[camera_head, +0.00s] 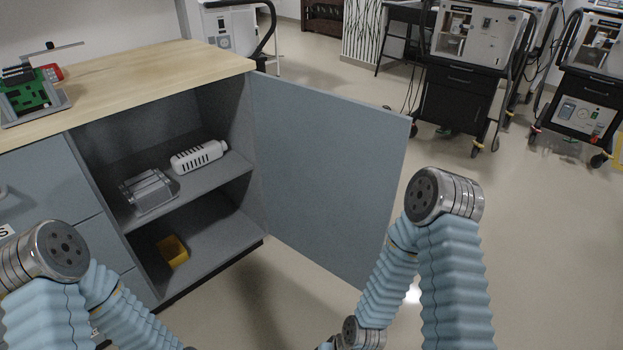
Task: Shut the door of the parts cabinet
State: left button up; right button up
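The parts cabinet (254,208) stands on the left, grey, under a light wooden top. Its door (325,170) is a flat blue-grey panel, swung wide open. It is hinged at the cabinet's right side and reaches out to the right. My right arm's elbow is beside the door's free edge and overlaps its lower corner in the picture; I cannot tell whether they touch. My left arm is in front of the drawers at the lower left. Both grippers are outside the picture.
Inside the cabinet, a white slotted part (199,157) and a grey part (148,191) lie on the shelf, with a yellow bin (172,250) below. A green board (32,93) sits on the top. Ventilator carts (470,75) stand at the back right. Floor right of the door is clear.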

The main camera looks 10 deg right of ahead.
aim_at(332, 165)
jog(key=l+u, duration=0.25)
jog(key=l, duration=0.4)
jog(key=l+u, duration=0.25)
jog(key=l, duration=0.4)
jog(key=l+u, duration=0.25)
jog(key=l, duration=0.45)
jog(key=k+l+u, duration=0.1)
jog(key=l+u, duration=0.2)
jog(key=l, duration=0.3)
jog(key=i+l+u, duration=0.15)
jog(key=l+u, duration=0.3)
jog(key=l, duration=0.55)
jog(key=l+u, duration=0.45)
jog(key=l, duration=1)
jog(key=k+l+u, duration=0.1)
jog(key=l, duration=0.35)
